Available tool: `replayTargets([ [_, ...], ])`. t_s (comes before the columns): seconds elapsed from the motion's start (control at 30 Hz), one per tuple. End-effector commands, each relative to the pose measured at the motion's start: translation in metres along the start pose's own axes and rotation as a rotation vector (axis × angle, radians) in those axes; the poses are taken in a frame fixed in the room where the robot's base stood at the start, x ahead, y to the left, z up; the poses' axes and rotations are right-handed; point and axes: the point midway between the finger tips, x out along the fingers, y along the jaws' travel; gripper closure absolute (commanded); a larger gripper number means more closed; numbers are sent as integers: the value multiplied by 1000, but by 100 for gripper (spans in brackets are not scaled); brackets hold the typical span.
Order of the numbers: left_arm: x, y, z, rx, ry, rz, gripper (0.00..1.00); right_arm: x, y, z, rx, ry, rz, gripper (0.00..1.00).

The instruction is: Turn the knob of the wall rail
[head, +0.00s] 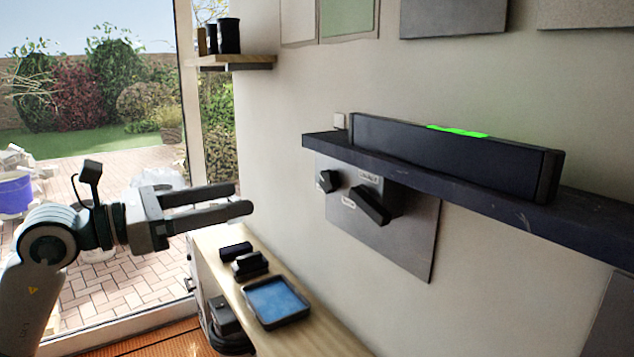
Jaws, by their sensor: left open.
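The wall rail (470,196) is a dark ledge running along the wall from the middle to the right edge. A long black bar (450,158) with a lit green strip on top rests on it. Below the rail, a grey panel (415,245) carries a large dark knob (372,204) with a bar-shaped grip, tilted. A smaller dark knob (325,181) sits to its left. Small pale labels are near both, too small to read. My left gripper (241,198) is open and empty, left of the panel and apart from both knobs. My right gripper is not in view.
A wooden bench (318,335) below holds a blue-lined tray (275,301) and dark blocks (247,262). A small shelf (235,61) with dark containers is at upper left. A glass door stands behind my left arm. The space between gripper and panel looks clear.

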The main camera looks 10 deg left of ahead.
Motion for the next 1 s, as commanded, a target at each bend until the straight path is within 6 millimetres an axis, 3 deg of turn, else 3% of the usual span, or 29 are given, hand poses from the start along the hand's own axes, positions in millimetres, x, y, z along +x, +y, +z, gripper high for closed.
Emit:
replayTargets([
  [0.37,2,0,0,-4,-1,-2,47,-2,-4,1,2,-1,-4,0],
  [0.57,15,0,2,-7,-2,-3,47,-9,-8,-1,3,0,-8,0],
  [1.0,86,-1,4,-9,-2,-5,47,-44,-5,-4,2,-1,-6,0],
])
